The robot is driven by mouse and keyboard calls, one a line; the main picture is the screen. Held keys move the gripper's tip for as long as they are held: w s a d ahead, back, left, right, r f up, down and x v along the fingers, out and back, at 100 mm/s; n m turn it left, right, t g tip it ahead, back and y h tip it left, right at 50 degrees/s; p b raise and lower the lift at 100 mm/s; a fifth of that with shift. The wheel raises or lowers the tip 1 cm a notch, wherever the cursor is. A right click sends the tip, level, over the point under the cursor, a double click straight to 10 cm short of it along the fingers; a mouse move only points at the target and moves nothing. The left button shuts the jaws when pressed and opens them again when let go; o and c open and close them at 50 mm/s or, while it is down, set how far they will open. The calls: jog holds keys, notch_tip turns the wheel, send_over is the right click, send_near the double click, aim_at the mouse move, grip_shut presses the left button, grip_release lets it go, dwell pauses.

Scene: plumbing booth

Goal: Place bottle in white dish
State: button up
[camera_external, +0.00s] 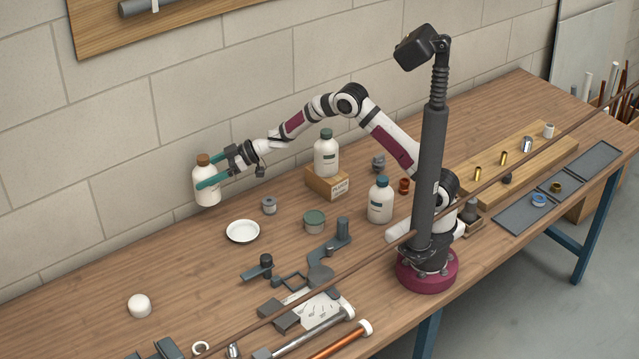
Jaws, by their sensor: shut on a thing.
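A white bottle with a brown cap (207,186) is held upright between the green fingers of my gripper (212,182), at the left near the wall. The white dish (242,232) is a shallow round dish on the table, to the right of and nearer the camera than the bottle. It looks empty. My gripper and the bottle are apart from it.
A green-capped bottle (326,155) stands on a wooden block (327,183); a blue-capped bottle (380,201) stands near my base. A grey fitting (269,206) and green-lidded jar (314,221) are right of the dish. A thin brown pipe (540,139) crosses the view diagonally.

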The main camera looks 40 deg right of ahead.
jog(key=s+d+r, duration=0.1)
jog(key=s+d, duration=0.3)
jog(key=d, duration=0.4)
jog(key=s+d, duration=0.3)
jog(key=d, duration=0.6)
jog(key=shift+n+g, duration=0.4)
jog(key=shift+g, duration=0.1)
jog(key=a+f, duration=0.3)
jog(key=a, duration=0.1)
jog(key=s+a+f, duration=0.1)
jog(key=a+f, duration=0.2)
jog(key=f, duration=0.1)
jog(key=a+f, duration=0.3)
jog(key=a, duration=0.1)
jog(key=shift+s+a+f, duration=0.3)
jog(key=shift+a+f, duration=0.05)
jog(key=shift+f, duration=0.05)
jog(key=shift+f, duration=0.1)
jog(key=o, duration=1.6)
